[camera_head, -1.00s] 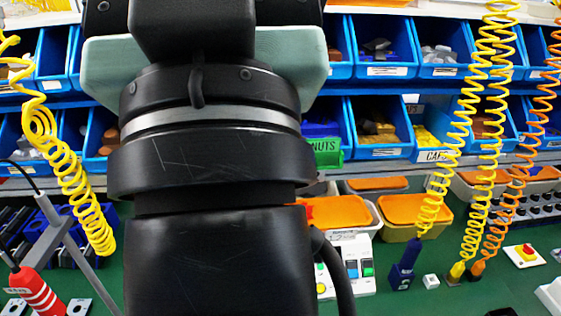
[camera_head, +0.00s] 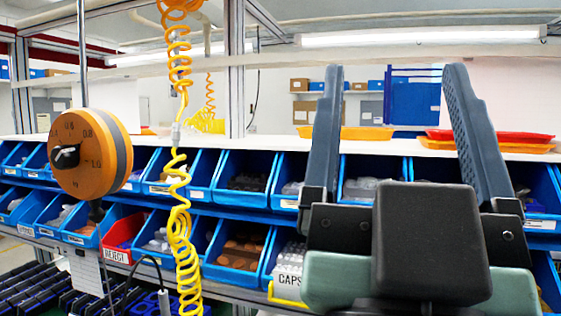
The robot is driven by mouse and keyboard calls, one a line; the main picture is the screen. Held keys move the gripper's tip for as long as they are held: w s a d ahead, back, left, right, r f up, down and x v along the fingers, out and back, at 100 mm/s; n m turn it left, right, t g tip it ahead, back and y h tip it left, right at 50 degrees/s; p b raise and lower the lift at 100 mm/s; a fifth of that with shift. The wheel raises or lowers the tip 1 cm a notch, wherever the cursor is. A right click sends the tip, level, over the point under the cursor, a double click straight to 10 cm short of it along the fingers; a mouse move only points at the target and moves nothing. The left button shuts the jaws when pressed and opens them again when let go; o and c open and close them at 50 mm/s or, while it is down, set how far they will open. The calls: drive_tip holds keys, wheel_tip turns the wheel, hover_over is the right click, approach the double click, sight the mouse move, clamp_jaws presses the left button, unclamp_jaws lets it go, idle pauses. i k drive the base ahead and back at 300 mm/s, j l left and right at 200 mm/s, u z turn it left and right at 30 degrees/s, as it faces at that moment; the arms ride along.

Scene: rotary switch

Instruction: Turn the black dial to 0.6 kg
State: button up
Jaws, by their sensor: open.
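The dial unit is a round orange disc (camera_head: 93,180) with a dark band around its side, at the left of the head view. My gripper (camera_head: 395,80) is at the right, fingers up, spread wide and empty. It is well apart from the dial.
A yellow coiled hose (camera_head: 180,235) hangs between the dial and my gripper. A metal pole (camera_head: 83,60) rises behind the disc. Blue bins (camera_head: 245,185) and a red REJECT bin (camera_head: 118,238) line the shelves behind.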

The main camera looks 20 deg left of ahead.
sight(64, 157)
drive_tip(key=u, duration=1.25)
drive_tip(key=k+j+u, duration=0.25)
drive_tip(key=u, duration=0.15)
